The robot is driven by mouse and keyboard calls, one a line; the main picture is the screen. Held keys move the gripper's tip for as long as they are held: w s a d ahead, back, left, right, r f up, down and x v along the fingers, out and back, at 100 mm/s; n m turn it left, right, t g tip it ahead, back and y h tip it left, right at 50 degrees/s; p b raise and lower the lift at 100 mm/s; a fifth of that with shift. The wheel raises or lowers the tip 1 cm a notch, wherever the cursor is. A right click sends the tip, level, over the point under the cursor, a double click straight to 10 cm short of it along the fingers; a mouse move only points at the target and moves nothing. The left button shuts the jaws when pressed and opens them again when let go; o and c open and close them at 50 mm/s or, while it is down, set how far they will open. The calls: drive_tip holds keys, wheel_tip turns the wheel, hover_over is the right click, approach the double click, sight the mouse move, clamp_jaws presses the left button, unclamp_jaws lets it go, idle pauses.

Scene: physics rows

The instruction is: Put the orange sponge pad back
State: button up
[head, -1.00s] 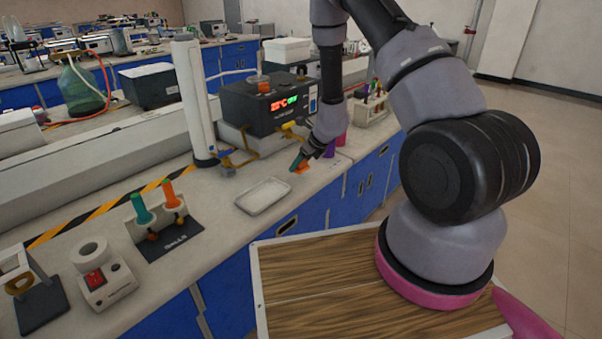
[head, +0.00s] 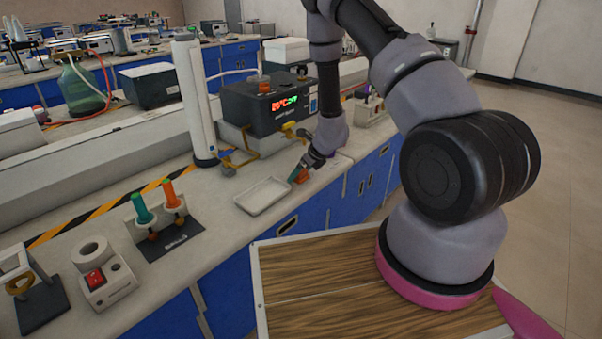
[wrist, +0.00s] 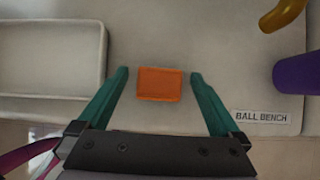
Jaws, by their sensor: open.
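The orange sponge pad (wrist: 160,84) is a small flat rectangle lying on the pale bench top. In the wrist view it sits between the two teal fingertips of my gripper (wrist: 159,74), with a gap on each side. My gripper is open and empty. In the head view my gripper (head: 297,173) is low over the bench, to the right of the white tray, and the orange sponge pad (head: 302,176) shows at its fingertips, partly covered. I cannot tell the exact height of the fingers above the bench.
An empty white tray (head: 284,182) lies to the left of the pad; its rim (wrist: 103,55) shows in the wrist view. A purple cylinder (wrist: 297,88) and a yellow curved piece (wrist: 282,15) stand to the right.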

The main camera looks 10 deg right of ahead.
drive_tip(key=v, duration=1.2)
drive_tip(key=s+a+r+n+y, duration=0.2)
drive_tip(key=s+a+r+n, duration=0.3)
drive_tip(key=r, duration=0.8)
drive_tip(key=s+a+r+n+y, duration=0.1)
drive_tip(key=s+r+n+y, duration=0.1)
drive_tip(key=r+n, duration=0.9)
drive_tip(key=s+d+r+n+t+h, duration=0.1)
drive_tip(key=s+d+r+n+h, duration=0.2)
drive_tip(key=s+r, duration=0.4)
drive_tip(key=s+d+r+n+h, duration=0.2)
drive_tip(key=s+d+r+n, duration=0.3)
drive_tip(key=s+r, duration=0.3)
drive_tip(key=s, duration=0.2)
drive_tip(key=shift+s+r+n+t+h, duration=0.15)
drive_tip(key=shift+s+n+t+h, duration=0.15)
drive_tip(key=shift+s+t+h, duration=0.1)
